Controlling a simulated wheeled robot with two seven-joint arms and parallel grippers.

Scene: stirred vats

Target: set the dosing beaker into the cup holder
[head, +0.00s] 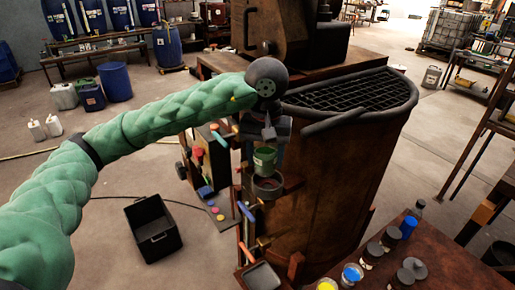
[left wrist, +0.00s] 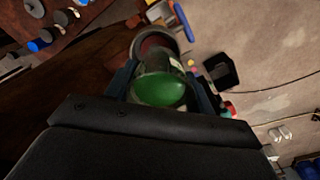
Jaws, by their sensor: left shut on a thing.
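The dosing beaker (head: 264,161), a small clear cup with green contents, is held upright by my left gripper (head: 269,143). In the left wrist view the beaker (left wrist: 158,90) sits between the two dark fingers of the left gripper (left wrist: 162,83). The cup holder (head: 268,187), a dark round ring on the side of the rusty vat, is just below the beaker. Its rim (left wrist: 150,35) shows past the beaker in the left wrist view, partly hidden by it. I cannot tell whether the beaker's bottom touches the rim. My right gripper is not in view.
The rusty vat (head: 345,150) with a grated top stands right behind the holder. Coloured handles and valves (head: 220,139) crowd its left side. A table (head: 440,260) with several jars is at the lower right. A black crate (head: 153,230) lies on the floor.

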